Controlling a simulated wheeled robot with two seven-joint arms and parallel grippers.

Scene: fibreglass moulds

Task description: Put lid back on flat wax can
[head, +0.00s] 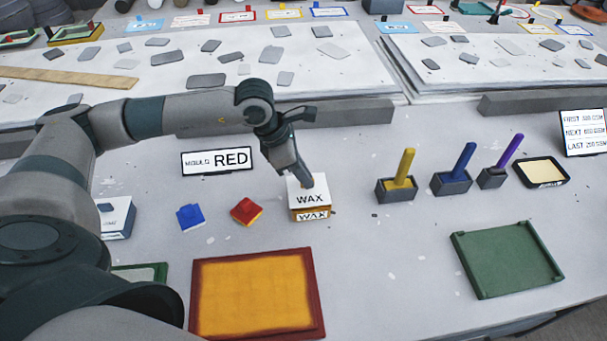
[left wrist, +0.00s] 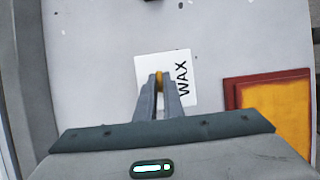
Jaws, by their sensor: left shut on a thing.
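The flat wax can (head: 312,214) stands on the table in the middle of the head view, with an orange-brown side and a WAX label on its front. The white square lid (head: 298,199), marked WAX, is at the top of the can. I cannot tell whether it is fully seated or slightly above. My left gripper (head: 308,184) points down at the lid and is shut on its small knob. In the left wrist view the orange knob (left wrist: 159,76) shows between the fingertips, with the lid (left wrist: 149,66) beneath. The lid hides the can there. My right gripper is not in view.
A red-yellow block (head: 246,211) and a blue block (head: 190,217) lie left of the can. A red-rimmed orange mould (head: 255,293) lies in front. Brushes in holders, including a yellow one (head: 403,166), stand to the right. A green tray (head: 505,260) lies front right, with clear table between.

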